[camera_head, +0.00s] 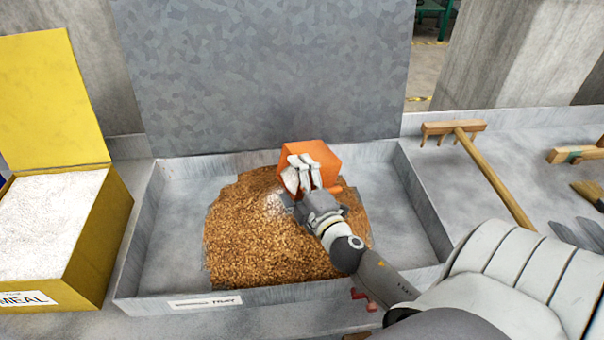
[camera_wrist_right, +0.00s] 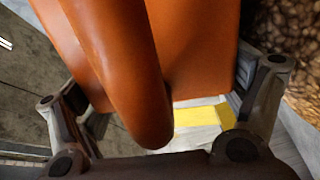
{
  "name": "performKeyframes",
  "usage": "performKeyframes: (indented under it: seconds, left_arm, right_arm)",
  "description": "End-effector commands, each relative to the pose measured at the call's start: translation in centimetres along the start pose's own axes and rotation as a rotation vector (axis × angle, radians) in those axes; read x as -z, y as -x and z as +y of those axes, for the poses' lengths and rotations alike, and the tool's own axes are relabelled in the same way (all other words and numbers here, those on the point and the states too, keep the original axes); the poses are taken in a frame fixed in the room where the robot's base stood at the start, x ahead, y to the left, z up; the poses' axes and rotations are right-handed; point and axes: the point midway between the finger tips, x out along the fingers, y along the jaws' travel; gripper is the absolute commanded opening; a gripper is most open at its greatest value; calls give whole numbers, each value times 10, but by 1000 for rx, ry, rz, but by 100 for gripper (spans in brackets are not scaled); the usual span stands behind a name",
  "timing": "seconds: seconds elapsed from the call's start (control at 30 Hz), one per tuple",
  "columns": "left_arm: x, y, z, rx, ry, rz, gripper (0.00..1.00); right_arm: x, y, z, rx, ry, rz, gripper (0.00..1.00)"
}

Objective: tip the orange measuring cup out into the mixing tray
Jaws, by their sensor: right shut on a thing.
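The orange measuring cup (camera_head: 320,156) is over the grain in the mixing tray (camera_head: 190,292). It is tilted, and white meal shows at its mouth. A small white patch lies on the brown grain (camera_head: 255,240) just below and left of the cup. My right gripper (camera_head: 305,185) is shut on the cup. In the right wrist view the cup's orange handle (camera_wrist_right: 120,80) and body (camera_wrist_right: 200,50) fill the space between the fingers. My left gripper is not in view.
A yellow meal box (camera_head: 95,235) with its lid raised stands left of the tray, full of white meal. A wooden rake (camera_head: 490,175) and other tools lie right of the tray. A tall grey panel (camera_head: 260,75) rises behind it.

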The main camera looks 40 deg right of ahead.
Motion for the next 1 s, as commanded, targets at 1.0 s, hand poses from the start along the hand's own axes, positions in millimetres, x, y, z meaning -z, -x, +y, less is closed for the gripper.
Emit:
performKeyframes:
  seconds: [1.0]
  left_arm:
    - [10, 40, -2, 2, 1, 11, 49]
  right_arm:
    - [40, 0, -8, -2, 882, -2, 24]
